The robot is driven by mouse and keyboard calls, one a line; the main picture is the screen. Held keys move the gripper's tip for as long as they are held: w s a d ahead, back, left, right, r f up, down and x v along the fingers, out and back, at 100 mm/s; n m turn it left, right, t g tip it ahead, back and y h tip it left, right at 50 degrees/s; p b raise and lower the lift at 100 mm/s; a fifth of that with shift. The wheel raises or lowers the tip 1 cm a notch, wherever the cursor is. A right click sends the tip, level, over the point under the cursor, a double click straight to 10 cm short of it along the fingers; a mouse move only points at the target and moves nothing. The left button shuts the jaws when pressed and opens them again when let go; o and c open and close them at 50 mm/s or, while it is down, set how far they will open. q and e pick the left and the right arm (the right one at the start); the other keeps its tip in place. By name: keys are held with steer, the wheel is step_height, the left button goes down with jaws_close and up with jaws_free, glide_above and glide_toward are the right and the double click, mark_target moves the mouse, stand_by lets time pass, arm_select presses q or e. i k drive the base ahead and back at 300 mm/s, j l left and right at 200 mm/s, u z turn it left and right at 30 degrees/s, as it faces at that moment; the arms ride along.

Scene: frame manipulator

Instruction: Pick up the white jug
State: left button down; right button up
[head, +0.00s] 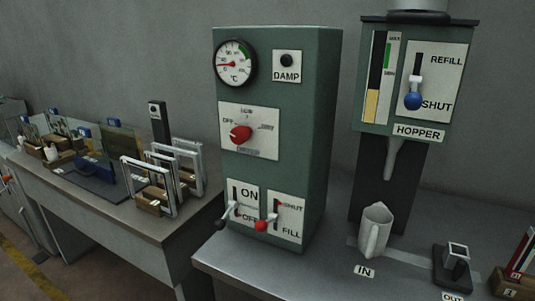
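The white jug (375,231) stands upright on the grey bench top, below the spout of the hopper and behind the "IN" label. Its open top faces up, and its handle side seems turned toward the front. Its inside is too small to make out. Neither of my grippers shows in the head view.
The green hopper (414,85) with a blue-knobbed lever and a spout (393,158) hangs above the jug. A tall green control cabinet (322,130) with levers stands left of it. A small dark block (452,268) is at right. A left bench (150,228) holds metal frames.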

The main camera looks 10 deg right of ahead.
mark_target(377, 222)
steer(key=i+j+z, duration=0.15)
steer(key=j+z, duration=0.25)
steer(key=i+j+z, duration=0.1)
steer(key=j+z, duration=0.75)
steer(key=i+l, duration=0.05)
steer(key=l, duration=0.05)
